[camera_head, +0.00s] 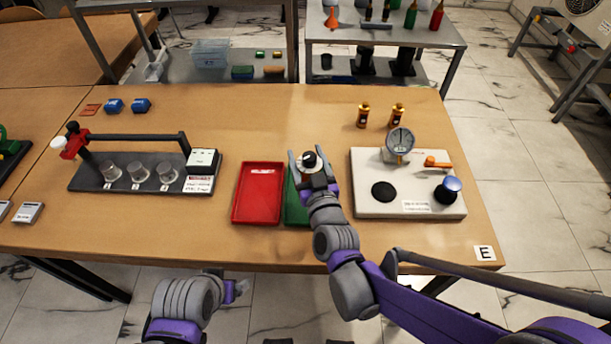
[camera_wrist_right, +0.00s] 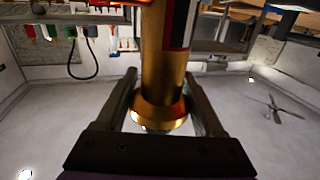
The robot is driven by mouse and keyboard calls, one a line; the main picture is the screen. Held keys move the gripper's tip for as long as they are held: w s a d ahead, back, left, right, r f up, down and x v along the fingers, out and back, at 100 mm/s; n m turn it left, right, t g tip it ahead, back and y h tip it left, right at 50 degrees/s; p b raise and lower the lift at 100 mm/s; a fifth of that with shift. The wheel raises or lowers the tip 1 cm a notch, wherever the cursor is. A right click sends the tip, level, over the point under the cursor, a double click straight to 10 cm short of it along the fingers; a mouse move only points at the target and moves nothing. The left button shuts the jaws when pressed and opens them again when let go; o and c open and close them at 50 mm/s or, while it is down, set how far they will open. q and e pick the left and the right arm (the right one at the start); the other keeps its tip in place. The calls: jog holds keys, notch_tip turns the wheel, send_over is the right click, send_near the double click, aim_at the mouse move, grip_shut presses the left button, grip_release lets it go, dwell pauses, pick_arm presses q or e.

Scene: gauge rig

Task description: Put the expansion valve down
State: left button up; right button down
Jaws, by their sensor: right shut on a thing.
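My right gripper (camera_head: 309,164) is above the green tray (camera_head: 294,212), most of which is hidden behind my arm. It is shut on the expansion valve, whose black top (camera_head: 309,157) shows between the fingers. In the right wrist view the valve is a brass cylinder (camera_wrist_right: 155,65) with a flared end and a black, white and red label, between the two fingers (camera_wrist_right: 162,100). Two similar brass valves stand upright at the back right of the table, one on the left (camera_head: 363,116) and one on the right (camera_head: 396,115). My left gripper (camera_head: 239,288) is low at the table's front, barely visible.
A red tray (camera_head: 258,222) lies left of the green one. A white gauge rig (camera_head: 408,208) with a dial and orange lever stands to the right. A dark rack (camera_head: 140,172) with several clear cups is at left. The table's back middle is clear.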

jog(key=shift+f+b, duration=0.65)
jog(key=shift+f, duration=1.7)
jog(key=shift+f, duration=0.15)
grip_release()
